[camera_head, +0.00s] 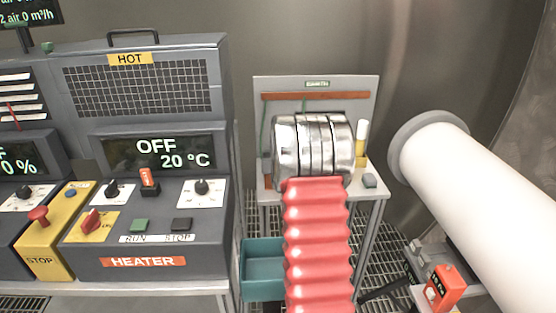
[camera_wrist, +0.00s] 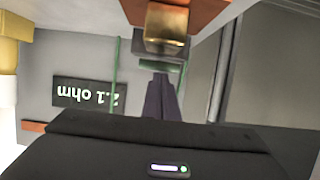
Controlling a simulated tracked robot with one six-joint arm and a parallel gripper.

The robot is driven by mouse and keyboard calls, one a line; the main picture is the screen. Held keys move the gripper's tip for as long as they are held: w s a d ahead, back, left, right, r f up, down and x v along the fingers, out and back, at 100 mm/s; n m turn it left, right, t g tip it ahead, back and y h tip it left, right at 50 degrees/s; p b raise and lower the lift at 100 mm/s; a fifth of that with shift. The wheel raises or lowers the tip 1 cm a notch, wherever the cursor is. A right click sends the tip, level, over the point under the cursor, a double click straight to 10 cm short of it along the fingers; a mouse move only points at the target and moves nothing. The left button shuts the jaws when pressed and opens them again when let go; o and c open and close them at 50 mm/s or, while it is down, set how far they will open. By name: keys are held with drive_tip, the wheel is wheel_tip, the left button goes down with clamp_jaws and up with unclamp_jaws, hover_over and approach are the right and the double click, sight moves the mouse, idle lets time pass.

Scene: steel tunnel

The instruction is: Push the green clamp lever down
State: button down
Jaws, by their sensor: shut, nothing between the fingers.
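In the wrist view a short green bar, which looks like the clamp lever (camera_wrist: 161,65), lies under a brass-coloured block (camera_wrist: 167,28). My gripper (camera_wrist: 161,76) is shut, and its dark tapering fingers end at the green bar in the picture. I cannot tell whether they touch it. The dark body of my gripper fills the bottom of that view. In the head view my arm hides the gripper and lever in front of the grey earth panel (camera_head: 264,100).
A copper-coloured bar (camera_head: 315,97) crosses the panel. Green cables (camera_wrist: 115,62) hang nearby, and an upside-down display (camera_wrist: 87,93) reads 2.1 ohm. The heater console (camera_head: 150,255) stands left, a teal bin (camera_head: 262,268) below, and a thick white tube (camera_head: 480,200) right.

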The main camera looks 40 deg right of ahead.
wheel_tip(320, 180, up, 3)
drive_tip(key=shift+s+a+r, duration=0.15)
drive_tip(key=shift+r, duration=0.05)
drive_tip(key=s+a+f, duration=0.3)
drive_tip(key=s+a, duration=0.2)
drive_tip(key=s, duration=0.2)
drive_tip(key=shift+a+f, duration=0.2)
drive_tip(key=shift+a, duration=0.1)
idle(0.4)
